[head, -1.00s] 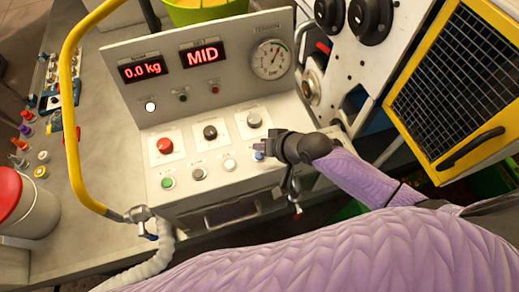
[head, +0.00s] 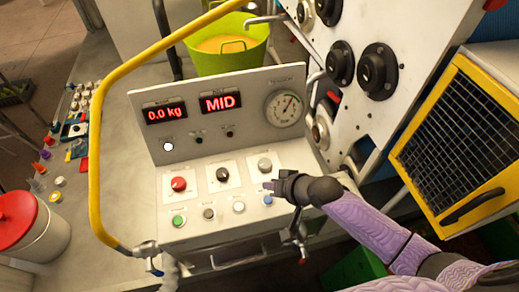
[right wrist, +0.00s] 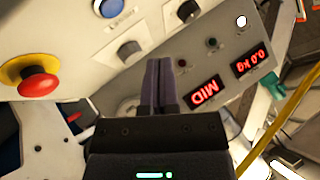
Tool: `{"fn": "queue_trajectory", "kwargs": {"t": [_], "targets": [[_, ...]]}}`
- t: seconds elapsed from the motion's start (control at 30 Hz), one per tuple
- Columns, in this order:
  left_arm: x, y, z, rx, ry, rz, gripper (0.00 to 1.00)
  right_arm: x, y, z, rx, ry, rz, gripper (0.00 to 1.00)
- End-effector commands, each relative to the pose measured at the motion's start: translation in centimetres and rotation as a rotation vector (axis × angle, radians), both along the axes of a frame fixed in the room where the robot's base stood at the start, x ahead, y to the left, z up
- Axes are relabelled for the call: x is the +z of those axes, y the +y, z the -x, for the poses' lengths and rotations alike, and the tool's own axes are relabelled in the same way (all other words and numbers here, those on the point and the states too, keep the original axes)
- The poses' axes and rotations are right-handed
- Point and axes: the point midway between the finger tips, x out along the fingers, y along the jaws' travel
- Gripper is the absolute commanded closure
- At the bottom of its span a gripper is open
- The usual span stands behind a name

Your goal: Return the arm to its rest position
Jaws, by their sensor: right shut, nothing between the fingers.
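My right gripper (head: 270,186) is in front of the control panel (head: 150,212) in the head view, close to its blue button (head: 268,200) at the lower right. Its fingers are shut and empty. In the right wrist view the closed fingers (right wrist: 158,62) point toward the panel face, with the blue button (right wrist: 108,8) up and to their left. I cannot tell whether they touch the panel. My right arm comes in from the lower right in a purple sleeve. My left gripper is not in view.
A yellow curved pipe (head: 95,150) rises left of the panel. A green bucket (head: 232,50) stands behind it. A yellow-framed mesh door (head: 455,150) is close to my right arm. A red-lidded container (head: 35,225) stands at the left. An emergency-stop button (right wrist: 38,84) shows in the wrist view.

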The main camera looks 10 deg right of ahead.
Motion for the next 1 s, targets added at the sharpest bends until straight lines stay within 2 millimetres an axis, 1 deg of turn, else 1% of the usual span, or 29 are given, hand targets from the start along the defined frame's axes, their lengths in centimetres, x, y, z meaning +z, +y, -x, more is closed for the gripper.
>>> {"fn": "queue_trajectory", "kwargs": {"t": [0.07,0.13,0.17,0.23,0.33,0.47,0.67,0.7,0.73,0.8,0.87,0.9,0.97,1.0], "targets": [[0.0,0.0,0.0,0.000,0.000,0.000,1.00,0.0,0.2,0.2,0.006,0.001,0.002,1.00],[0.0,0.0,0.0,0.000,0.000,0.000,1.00,0.2,1.1,1.4,0.048,0.007,0.026,1.00],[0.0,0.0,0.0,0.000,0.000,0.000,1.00,0.3,1.7,2.2,0.074,0.009,0.046,1.00],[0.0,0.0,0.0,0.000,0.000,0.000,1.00,0.9,2.7,4.5,0.140,0.017,0.110,1.00],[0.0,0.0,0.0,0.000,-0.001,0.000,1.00,2.0,2.6,7.5,0.203,0.033,0.226,1.00],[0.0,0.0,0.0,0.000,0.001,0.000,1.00,3.5,0.8,11.0,0.226,0.086,0.373,1.00],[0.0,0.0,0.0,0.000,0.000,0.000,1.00,5.9,-3.7,16.4,0.196,0.235,0.571,1.00],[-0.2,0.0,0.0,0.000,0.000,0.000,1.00,5.9,-4.4,17.3,0.188,0.268,0.599,1.00],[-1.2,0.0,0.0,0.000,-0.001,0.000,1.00,3.9,-4.3,16.9,0.196,0.268,0.597,1.00],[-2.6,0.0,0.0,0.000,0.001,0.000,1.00,0.9,-4.2,16.6,0.201,0.276,0.598,1.00],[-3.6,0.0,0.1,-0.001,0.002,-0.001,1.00,-1.5,-4.2,16.4,0.205,0.281,0.597,1.00],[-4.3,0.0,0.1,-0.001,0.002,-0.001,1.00,-3.2,-4.2,16.3,0.208,0.288,0.597,1.00],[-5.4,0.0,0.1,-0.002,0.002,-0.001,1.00,-5.7,-4.2,16.3,0.212,0.296,0.597,1.00],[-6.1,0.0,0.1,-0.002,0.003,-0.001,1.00,-7.5,-4.1,16.2,0.214,0.300,0.597,1.00]]}}
